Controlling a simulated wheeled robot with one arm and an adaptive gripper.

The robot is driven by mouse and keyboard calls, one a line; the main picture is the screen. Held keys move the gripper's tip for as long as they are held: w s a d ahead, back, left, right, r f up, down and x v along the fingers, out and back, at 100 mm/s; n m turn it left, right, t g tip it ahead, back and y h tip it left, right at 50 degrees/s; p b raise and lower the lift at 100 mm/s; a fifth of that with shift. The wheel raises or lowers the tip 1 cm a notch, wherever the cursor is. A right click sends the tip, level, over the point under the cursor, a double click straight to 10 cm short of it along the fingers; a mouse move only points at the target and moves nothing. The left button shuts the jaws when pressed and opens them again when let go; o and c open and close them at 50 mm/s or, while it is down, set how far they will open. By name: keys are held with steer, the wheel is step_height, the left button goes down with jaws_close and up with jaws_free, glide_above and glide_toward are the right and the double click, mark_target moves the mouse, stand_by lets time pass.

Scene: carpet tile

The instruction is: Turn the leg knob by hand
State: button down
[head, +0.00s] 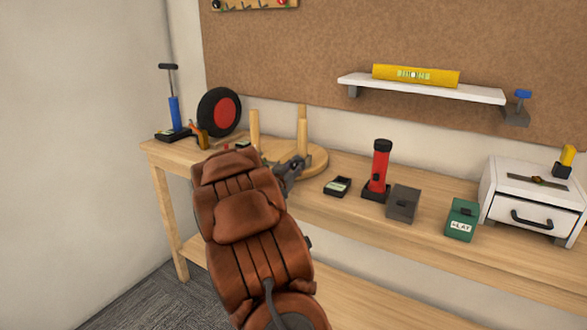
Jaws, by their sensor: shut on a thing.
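A round wooden stool top (318,158) lies on the workbench, with upright wooden legs standing on it. One leg (254,127) rises at the left and another leg (303,127) at the back right. My gripper (298,164) is low at the front right of the round top, below the back-right leg. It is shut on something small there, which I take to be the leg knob. The knob itself is hidden behind my gripper and arm, so its turn angle does not show. My brown-covered arm hides the front left of the round top.
On the workbench (340,207), a wheel (220,112) and a blue pump (175,112) stand at the left. A dark box (338,186), red flashlight (380,168), grey box (402,204), green box (461,220) and white drawer unit (531,202) stand right. A shelf (425,88) hangs above.

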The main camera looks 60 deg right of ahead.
steer(key=shift+r+n+p, duration=0.2)
steer(key=shift+n+p, duration=0.2)
steer(key=shift+p, duration=0.8)
steer(key=shift+f+n+p, duration=0.15)
steer(key=shift+n+p, duration=0.25)
steer(key=shift+p, duration=0.35)
steer(key=c, duration=0.8)
jaws_free()
steer(key=a, duration=0.4)
steer(key=s+a, duration=0.1)
steer(key=a, duration=0.3)
steer(key=s+a, duration=0.1)
steer(key=a, duration=0.3)
steer(key=shift+w, duration=0.1)
steer(key=shift+c, duration=0.2)
